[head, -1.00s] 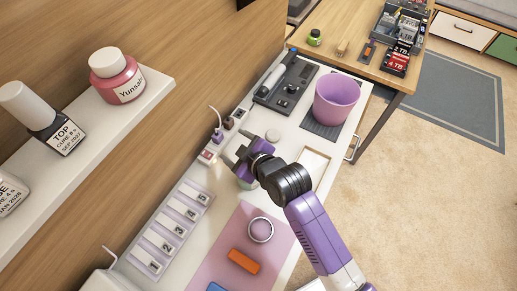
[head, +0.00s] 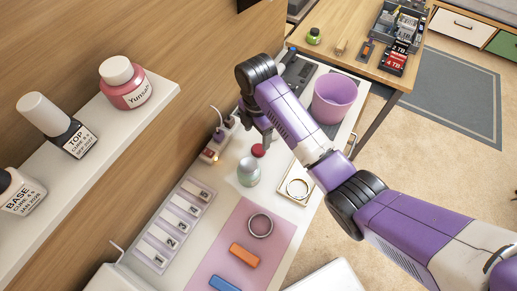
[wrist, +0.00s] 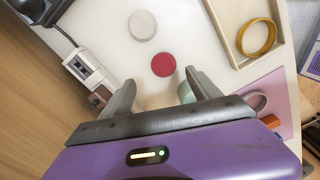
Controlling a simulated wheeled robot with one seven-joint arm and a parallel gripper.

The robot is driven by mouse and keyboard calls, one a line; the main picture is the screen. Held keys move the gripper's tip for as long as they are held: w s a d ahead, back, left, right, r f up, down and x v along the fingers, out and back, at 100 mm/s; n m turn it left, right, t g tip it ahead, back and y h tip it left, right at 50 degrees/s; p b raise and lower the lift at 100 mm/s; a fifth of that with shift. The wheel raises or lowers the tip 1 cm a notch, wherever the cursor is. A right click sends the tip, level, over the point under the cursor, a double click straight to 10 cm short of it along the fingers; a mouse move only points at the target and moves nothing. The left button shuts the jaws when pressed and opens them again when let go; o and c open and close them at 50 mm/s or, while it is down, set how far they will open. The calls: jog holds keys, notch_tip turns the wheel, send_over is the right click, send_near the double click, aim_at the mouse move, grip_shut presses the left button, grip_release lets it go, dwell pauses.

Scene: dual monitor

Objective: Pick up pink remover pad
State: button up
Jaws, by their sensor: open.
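The pink remover pad looks like a small flat deep pink-red disc. In the head view the disc (head: 258,150) lies on the white desk just behind a glass jar (head: 248,172). In the wrist view the disc (wrist: 163,64) lies just beyond the gap between my fingers, roughly centred. My gripper (head: 257,125) is open and empty above the desk; its fingers also show in the wrist view (wrist: 161,88). A similar pale grey-white disc (wrist: 143,25) lies farther up in the wrist view. My arm hides that area in the head view.
The jar is partly hidden by my right finger in the wrist view. A shallow tray (head: 311,198) holding a gold ring (head: 298,187) stands right of the disc. A power strip (head: 217,146) with plugs lies to the left. A purple bin (head: 335,97) stands behind.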

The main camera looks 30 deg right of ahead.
aim_at(258, 149)
jog(key=f, duration=0.4)
jog(key=f+p, duration=0.1)
jog(key=f, duration=0.1)
jog(key=shift+s+f, duration=0.4)
jog(key=shift+c, duration=0.2)
jog(key=c, duration=1.4)
jog(key=shift+o, duration=0.2)
jog(key=shift+r, duration=0.1)
